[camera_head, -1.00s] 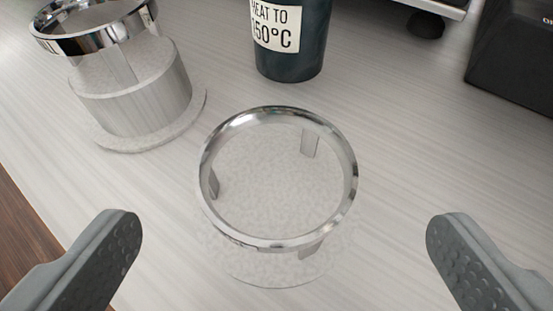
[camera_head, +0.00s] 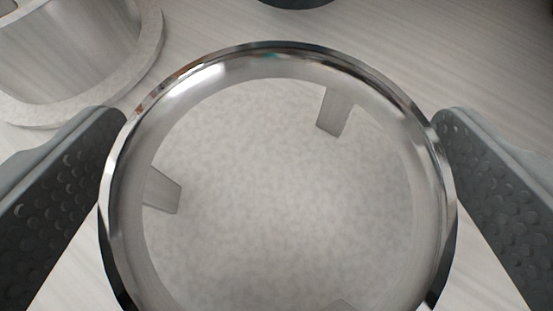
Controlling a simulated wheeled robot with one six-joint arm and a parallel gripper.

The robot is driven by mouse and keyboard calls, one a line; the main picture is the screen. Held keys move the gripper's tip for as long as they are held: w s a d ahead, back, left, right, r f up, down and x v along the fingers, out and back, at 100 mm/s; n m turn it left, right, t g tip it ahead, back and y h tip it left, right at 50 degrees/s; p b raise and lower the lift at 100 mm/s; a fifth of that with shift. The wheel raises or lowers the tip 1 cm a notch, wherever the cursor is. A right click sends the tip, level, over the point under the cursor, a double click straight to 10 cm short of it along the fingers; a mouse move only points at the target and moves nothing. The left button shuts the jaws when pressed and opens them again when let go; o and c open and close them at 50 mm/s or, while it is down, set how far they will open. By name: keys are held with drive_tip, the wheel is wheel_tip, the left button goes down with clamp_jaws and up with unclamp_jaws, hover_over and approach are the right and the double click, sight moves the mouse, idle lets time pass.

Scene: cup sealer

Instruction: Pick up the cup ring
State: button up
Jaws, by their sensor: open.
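The cup ring (camera_head: 274,60) is a shiny chrome ring with short flat legs under it, raised above a speckled grey round base (camera_head: 280,190). It fills the middle of the view, and its near edge is cut off at the bottom. My gripper (camera_head: 280,125) is open, with one grey dimpled finger at the left side of the ring and the other at the right side. The ring lies between the fingers. Both fingertips look very close to its rim; I cannot tell whether they touch it.
A grey metal cylinder (camera_head: 70,45) on a round base stands at the upper left, close to the left finger. The bottom of a dark cup (camera_head: 296,3) shows at the top edge. The light wood-grain tabletop (camera_head: 460,60) is clear at the upper right.

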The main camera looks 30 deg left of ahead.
drive_tip(key=c, duration=1)
